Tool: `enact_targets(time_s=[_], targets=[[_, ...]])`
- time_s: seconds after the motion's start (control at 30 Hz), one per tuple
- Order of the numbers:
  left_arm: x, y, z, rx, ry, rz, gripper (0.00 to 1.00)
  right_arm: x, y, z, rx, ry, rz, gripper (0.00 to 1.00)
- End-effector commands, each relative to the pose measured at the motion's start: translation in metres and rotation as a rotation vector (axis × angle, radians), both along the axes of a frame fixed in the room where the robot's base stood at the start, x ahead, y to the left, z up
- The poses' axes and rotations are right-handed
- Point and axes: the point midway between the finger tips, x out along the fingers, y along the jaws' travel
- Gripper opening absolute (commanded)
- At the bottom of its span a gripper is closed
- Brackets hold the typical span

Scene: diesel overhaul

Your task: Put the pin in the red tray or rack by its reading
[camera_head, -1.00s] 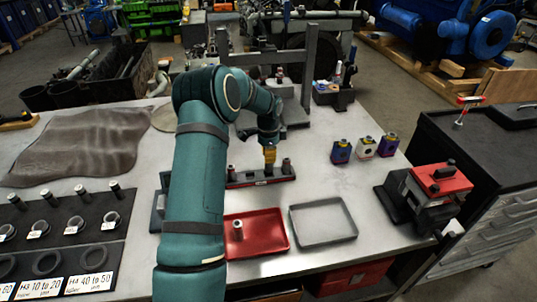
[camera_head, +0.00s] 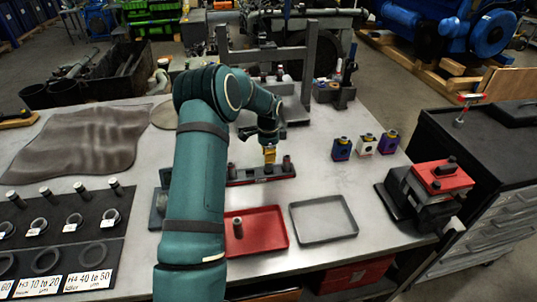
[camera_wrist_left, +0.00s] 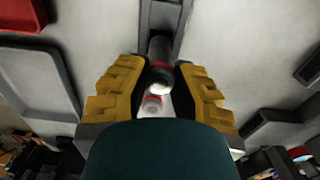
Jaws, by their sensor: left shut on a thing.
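My left gripper (camera_head: 269,158), with yellow fingers, is over the dark rack (camera_head: 262,175), between two upright pins at its ends, the left pin (camera_head: 232,171) and the right pin (camera_head: 287,163). In the left wrist view its fingers (camera_wrist_left: 159,88) are shut on a dark metal pin (camera_wrist_left: 160,75) with a bright end. The held pin is hard to make out in the head view. The red tray (camera_head: 270,240) lies in front of the rack, with one grey pin (camera_head: 238,228) standing in it. My right gripper is not in view.
An empty grey tray (camera_head: 353,229) lies right of the red one. Three small coloured blocks (camera_head: 365,146) stand behind it. A red-topped device (camera_head: 440,178) is at the right edge. A black board (camera_head: 98,250) with rings and pins is at the left. A grey frame (camera_head: 310,60) stands behind.

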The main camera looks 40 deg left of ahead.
Motion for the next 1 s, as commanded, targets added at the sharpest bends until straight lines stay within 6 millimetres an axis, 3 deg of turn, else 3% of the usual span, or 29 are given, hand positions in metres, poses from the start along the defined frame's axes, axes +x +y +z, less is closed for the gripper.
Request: enact_targets(time_s=[1.0], targets=[[0.000,0.000,-0.012,0.000,-0.001,0.000,0.00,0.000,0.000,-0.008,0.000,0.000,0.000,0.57]])
